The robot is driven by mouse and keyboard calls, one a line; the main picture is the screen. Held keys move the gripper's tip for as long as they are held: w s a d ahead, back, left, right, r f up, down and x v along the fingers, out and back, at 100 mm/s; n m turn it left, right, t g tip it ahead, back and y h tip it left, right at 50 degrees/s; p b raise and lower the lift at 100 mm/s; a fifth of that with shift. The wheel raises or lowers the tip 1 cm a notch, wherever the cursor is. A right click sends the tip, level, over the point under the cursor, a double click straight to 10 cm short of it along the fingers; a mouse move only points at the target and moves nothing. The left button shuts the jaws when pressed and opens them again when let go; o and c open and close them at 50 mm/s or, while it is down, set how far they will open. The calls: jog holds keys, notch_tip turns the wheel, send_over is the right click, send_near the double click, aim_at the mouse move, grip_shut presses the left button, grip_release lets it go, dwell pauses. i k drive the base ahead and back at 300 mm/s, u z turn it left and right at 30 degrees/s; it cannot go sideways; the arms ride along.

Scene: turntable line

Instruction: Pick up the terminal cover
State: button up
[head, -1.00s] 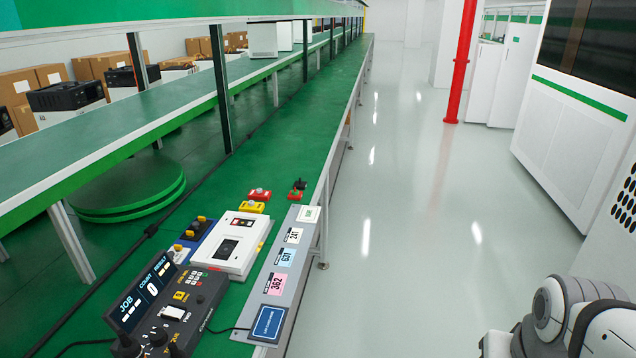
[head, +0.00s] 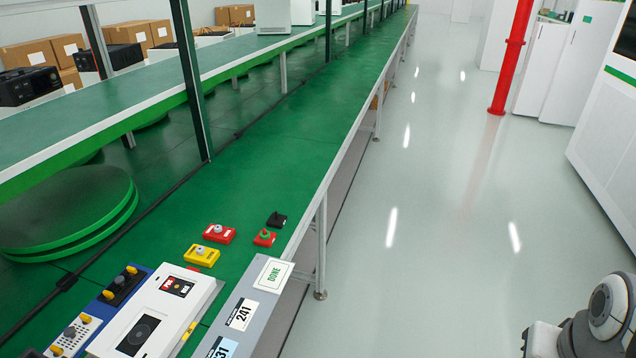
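A small black piece (head: 277,219) lies on the green bench near its right edge. It may be the terminal cover, but it is too small to tell for sure. A small red block with a green knob (head: 265,238) sits just in front of it. A red block with a grey knob (head: 219,233) and a yellow block (head: 202,255) lie to the left. My gripper is not in view; only white and grey parts of my arm show at the lower right.
A white device (head: 158,312) and a grey strip with a DONE card (head: 273,273) fill the bench's near end. A green turntable (head: 68,212) is at left. The green bench (head: 300,150) is clear farther back. Open floor (head: 440,230) lies to the right.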

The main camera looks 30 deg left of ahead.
aim_at(208, 260)
jog(key=i, duration=1.85)
jog(key=u, duration=3.4)
jog(key=i, duration=1)
jog(key=z, duration=0.05)
